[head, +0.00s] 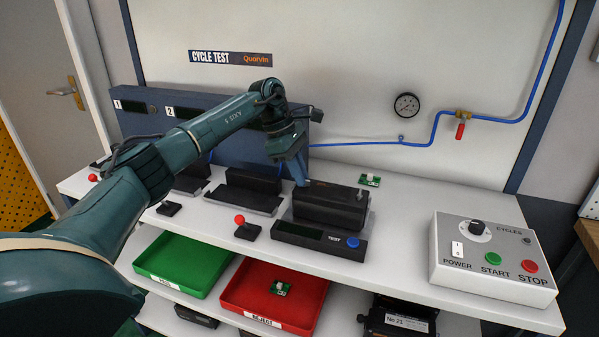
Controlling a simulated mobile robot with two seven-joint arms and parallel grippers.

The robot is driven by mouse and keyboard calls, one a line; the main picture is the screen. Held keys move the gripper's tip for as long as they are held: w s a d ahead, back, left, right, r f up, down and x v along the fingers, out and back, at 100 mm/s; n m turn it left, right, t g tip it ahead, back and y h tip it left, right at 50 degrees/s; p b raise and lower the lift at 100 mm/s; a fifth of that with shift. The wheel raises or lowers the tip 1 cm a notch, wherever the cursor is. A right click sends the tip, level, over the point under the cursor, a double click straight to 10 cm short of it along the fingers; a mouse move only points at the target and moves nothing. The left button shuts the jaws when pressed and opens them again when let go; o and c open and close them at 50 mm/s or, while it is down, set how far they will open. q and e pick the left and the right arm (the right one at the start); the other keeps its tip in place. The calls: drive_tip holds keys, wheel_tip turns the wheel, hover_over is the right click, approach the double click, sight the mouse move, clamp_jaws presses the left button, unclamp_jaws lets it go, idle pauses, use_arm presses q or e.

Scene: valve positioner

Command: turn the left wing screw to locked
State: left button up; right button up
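A black box-shaped unit (335,205) sits in the station at the middle of the bench, behind a display bar marked TEST (318,238) with a blue button. My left arm reaches in from the left, and its gripper (301,178) points down at the back left corner of the black unit. The fingertips are close to the unit or touching it; I cannot tell which. The left wing screw cannot be made out; the gripper may cover it. Whether the fingers are open or shut is too small to tell. My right gripper is not in view.
Red-knobbed levers (246,229) stand at the bench front. A control box (490,258) with POWER, START and STOP is at right. Green (186,262) and red (255,308) trays are below. Bench between unit and control box is clear.

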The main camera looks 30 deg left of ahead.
use_arm(q)
drive_tip(key=o, duration=0.3)
drive_tip(key=shift+o, duration=0.2)
drive_tip(key=v, duration=1.3)
